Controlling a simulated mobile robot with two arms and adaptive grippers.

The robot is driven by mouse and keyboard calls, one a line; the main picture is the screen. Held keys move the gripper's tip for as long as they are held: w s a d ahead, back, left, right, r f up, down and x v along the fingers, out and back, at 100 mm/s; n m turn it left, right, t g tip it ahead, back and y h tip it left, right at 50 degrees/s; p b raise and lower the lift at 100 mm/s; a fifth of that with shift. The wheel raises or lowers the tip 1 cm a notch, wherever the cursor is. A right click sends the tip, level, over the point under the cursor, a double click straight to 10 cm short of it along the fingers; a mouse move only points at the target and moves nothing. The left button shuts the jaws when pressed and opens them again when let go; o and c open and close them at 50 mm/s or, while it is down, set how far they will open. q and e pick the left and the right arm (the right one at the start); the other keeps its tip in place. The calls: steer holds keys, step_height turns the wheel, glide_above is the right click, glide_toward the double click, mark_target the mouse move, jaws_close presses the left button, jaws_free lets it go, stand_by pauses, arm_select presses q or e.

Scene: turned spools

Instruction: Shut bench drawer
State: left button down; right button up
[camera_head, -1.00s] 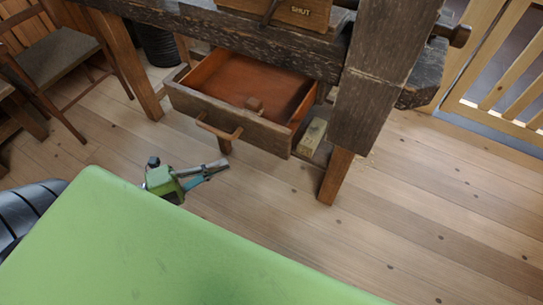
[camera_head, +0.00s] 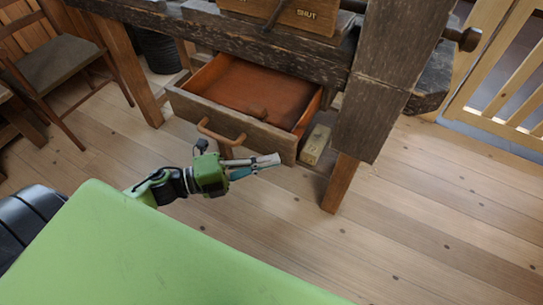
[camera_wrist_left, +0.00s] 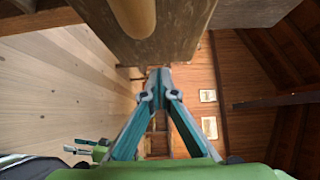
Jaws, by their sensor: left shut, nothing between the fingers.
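The bench drawer (camera_head: 235,120) hangs pulled out under the dark workbench (camera_head: 225,35), its reddish inside showing. Its front carries a wooden bar handle (camera_head: 220,134). A small brown piece lies in the drawer, near the front. My left gripper (camera_head: 277,159) is shut and empty, just in front of the drawer front's right part, below and right of the handle. In the left wrist view its fingertips (camera_wrist_left: 160,72) meet just below the drawer front (camera_wrist_left: 170,45), with the handle (camera_wrist_left: 133,15) above; contact cannot be told. A second gripper (camera_wrist_left: 80,146), seemingly my right, shows small at lower left.
A pale wooden block (camera_head: 315,145) sits low beside the drawer, near the bench leg (camera_head: 340,183). A chair (camera_head: 50,75) stands at left and a slatted wooden gate (camera_head: 495,80) at right. The plank floor (camera_head: 430,220) in front is clear.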

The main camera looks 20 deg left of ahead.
arm_select(q)
steer(key=shift+w, duration=0.8)
arm_select(e)
steer(key=shift+w+r, duration=0.2)
steer(key=shift+r, duration=0.05)
arm_select(q)
steer(key=shift+w, duration=0.1)
